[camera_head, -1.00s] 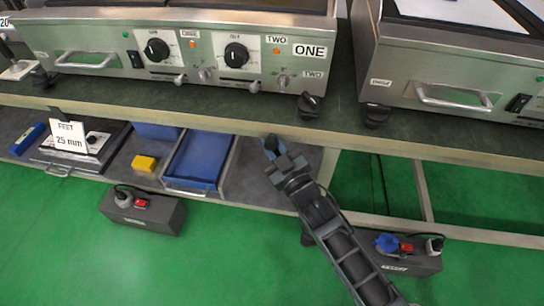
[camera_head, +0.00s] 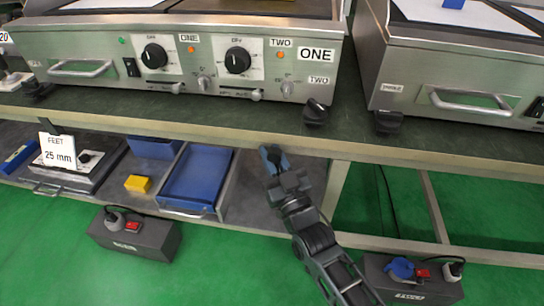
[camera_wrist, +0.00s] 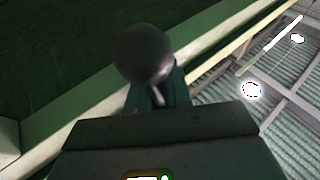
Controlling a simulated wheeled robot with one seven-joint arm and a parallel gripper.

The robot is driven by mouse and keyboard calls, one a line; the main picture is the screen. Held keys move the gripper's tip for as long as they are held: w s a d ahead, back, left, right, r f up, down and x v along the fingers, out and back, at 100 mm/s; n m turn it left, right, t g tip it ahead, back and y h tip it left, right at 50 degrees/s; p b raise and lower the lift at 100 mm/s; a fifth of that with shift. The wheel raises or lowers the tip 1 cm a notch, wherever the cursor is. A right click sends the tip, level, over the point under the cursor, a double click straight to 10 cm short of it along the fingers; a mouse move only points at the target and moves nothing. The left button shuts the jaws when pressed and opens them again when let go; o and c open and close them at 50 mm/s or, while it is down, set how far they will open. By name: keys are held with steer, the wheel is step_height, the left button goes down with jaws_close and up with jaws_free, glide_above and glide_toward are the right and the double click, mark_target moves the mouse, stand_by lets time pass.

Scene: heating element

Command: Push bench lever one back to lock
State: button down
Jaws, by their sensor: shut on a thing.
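My gripper (camera_head: 272,156) is at the front edge of the bench (camera_head: 225,130), below the control panel marked ONE. In the wrist view, a dark round ball knob on a short stem, the bench lever (camera_wrist: 142,54), stands at my fingertips (camera_wrist: 156,98). My gripper is shut on this lever, with the ball beyond the fingers. In the head view the lever is too small and dark to make out between the fingers. The lever's base is hidden, and I cannot tell its lock position.
A steel heating unit (camera_head: 105,92) with two dials stands on the bench; a second unit (camera_head: 455,75) stands to the right. A black foot (camera_head: 315,112) is near my gripper. On the lower shelf are a blue tray (camera_head: 197,176) and a yellow block (camera_head: 138,184).

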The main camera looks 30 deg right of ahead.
mark_target(277, 166)
steer(key=c, duration=1.4)
jaws_free()
steer(key=shift+s, duration=0.1)
steer(key=shift+p+v, duration=0.75)
steer(key=shift+v, duration=3.1)
steer(key=shift+f, duration=0.1)
